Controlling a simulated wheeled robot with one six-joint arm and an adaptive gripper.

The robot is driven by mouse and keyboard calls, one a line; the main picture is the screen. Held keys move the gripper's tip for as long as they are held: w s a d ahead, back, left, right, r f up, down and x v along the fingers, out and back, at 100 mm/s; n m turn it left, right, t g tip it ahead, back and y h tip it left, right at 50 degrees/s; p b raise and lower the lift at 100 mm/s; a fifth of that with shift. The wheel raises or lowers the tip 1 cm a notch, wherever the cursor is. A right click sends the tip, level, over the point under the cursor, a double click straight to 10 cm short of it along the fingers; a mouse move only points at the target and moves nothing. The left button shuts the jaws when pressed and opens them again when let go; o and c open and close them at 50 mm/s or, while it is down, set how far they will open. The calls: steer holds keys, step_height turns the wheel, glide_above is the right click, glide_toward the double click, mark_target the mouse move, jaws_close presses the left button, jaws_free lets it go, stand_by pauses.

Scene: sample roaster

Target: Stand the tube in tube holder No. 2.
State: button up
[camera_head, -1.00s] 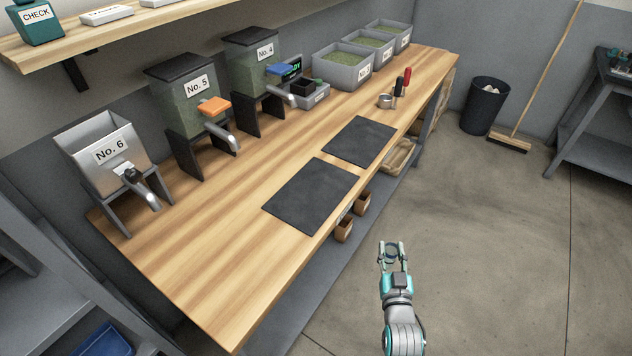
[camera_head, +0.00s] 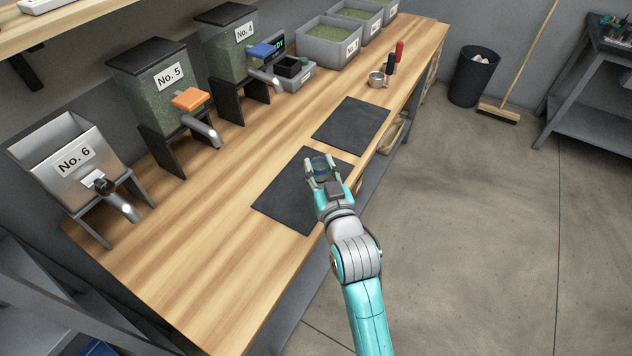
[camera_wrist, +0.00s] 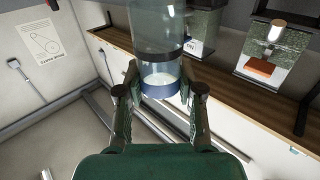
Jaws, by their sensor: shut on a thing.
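My gripper (camera_head: 321,172) is shut on a clear tube (camera_head: 320,164), which shows as a small bluish round shape between the fingertips over the near dark mat. In the wrist view the tube (camera_wrist: 160,35) is see-through, with a dark band and a blue end (camera_wrist: 160,88) between the two fingers (camera_wrist: 160,95). The tube's far end is cut off by the top of the wrist view. I cannot make out a tube holder marked No. 2 in either view.
The wooden bench (camera_head: 225,235) carries hoppers No. 6 (camera_head: 70,160), No. 5 (camera_head: 160,90) and No. 4 (camera_head: 230,45) along its back. Two dark mats lie in front, the farther one (camera_head: 350,125) bare. A metal cup (camera_head: 376,80) stands beyond. The bench's left front is clear.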

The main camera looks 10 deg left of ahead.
mark_target(320, 184)
steer(key=shift+f, duration=2.9)
steer(key=shift+f, duration=0.1)
steer(key=o, duration=1.2)
steer(key=shift+r, duration=0.2)
steer(key=v, duration=1.2)
steer(key=shift+d, duration=0.1)
